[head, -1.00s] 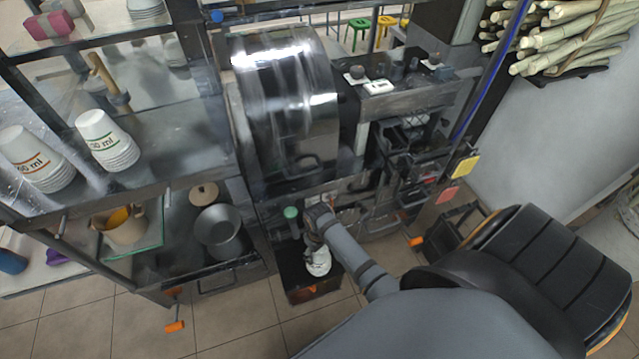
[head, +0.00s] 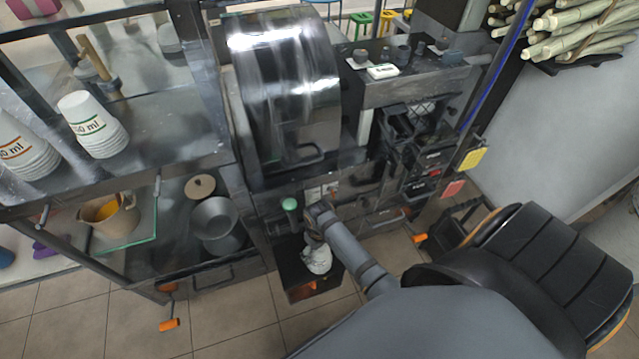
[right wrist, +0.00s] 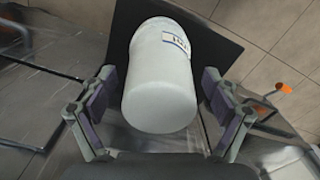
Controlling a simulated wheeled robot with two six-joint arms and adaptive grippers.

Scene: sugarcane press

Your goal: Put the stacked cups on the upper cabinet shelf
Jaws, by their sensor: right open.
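A white stack of cups (head: 318,260) stands on a small dark stand low in the middle of the head view. My right gripper (head: 316,232) is at this stack. In the right wrist view the stack (right wrist: 160,85) fills the space between the two open fingers, with gaps showing at both sides. A coloured label shows near its far end. The upper cabinet shelf (head: 175,130) is at the left of the head view. Two other stacks of white cups stand on it, one (head: 92,125) near its middle and one (head: 24,150) at the left edge. My left gripper is not in view.
The dark stand (head: 296,289) has an orange glow in its front. The press (head: 285,100) rises behind the gripper. Below the shelf are a grey pot (head: 214,222) and a tan jug (head: 110,216). The shelf's right part is clear.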

